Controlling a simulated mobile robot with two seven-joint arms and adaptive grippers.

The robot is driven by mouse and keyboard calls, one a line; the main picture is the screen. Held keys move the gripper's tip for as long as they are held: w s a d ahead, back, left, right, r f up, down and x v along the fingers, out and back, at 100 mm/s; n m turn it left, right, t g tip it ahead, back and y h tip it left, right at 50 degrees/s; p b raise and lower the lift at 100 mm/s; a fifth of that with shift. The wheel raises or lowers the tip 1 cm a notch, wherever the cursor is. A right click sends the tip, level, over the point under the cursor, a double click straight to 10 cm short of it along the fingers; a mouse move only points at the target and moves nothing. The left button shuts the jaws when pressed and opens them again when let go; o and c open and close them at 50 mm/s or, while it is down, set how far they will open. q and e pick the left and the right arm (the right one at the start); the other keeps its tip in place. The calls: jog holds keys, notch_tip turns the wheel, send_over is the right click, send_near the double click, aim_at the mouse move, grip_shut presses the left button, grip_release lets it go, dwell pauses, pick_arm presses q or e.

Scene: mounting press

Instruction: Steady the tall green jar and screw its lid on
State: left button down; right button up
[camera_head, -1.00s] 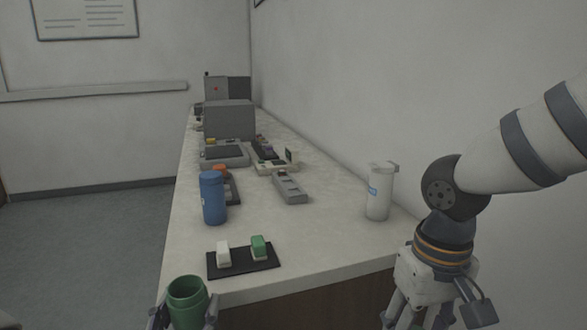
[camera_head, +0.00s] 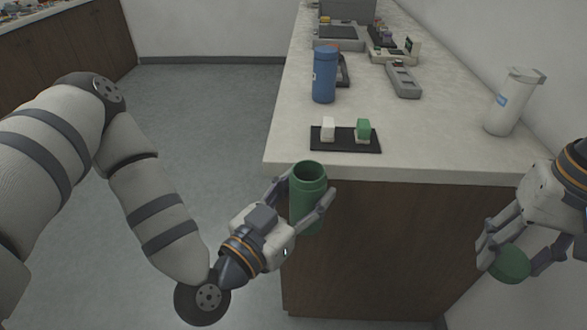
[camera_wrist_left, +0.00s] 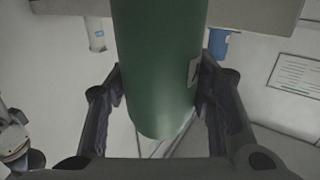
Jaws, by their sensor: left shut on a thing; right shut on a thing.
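The tall green jar (camera_head: 306,206) is upright and its top is open. My left gripper (camera_head: 304,200) is shut around the jar's body and holds it in the air in front of the counter's near edge. The jar also fills the middle of the left wrist view (camera_wrist_left: 160,65), between the two fingers (camera_wrist_left: 160,105). My right gripper (camera_head: 518,260) is shut on the round green lid (camera_head: 510,264), at the lower right of the head view. The lid is well apart from the jar, to its right and a little lower in the picture.
The counter (camera_head: 440,150) stands behind the jar. On it are a black tray (camera_head: 345,146) with a white and a green block, a blue jar (camera_head: 324,76), a white jar (camera_head: 512,102) and grey devices (camera_head: 404,82). Open floor lies to the left.

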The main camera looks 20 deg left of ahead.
pick_arm(q)
jog(key=s+d+m+g+h, duration=0.1)
jog(key=d+m+g+h, duration=0.2)
jog(key=d+m+h, duration=0.2)
jog(key=d+f+h, duration=0.1)
jog(key=d+h, duration=0.1)
jog(key=d, duration=0.1)
jog(key=shift+g, duration=0.3)
pick_arm(e)
jog(key=w+a+r+n, duration=0.1)
jog(key=a+r+n, duration=0.2)
jog(key=a, duration=0.8)
jog(key=w+a+r+n, duration=0.1)
jog(key=a+r+n, duration=0.2)
jog(key=a+r, duration=0.4)
jog(key=a, duration=0.4)
jog(key=shift+a+n, duration=0.15)
jog(key=shift+n, duration=0.15)
jog(key=shift+f, duration=2)
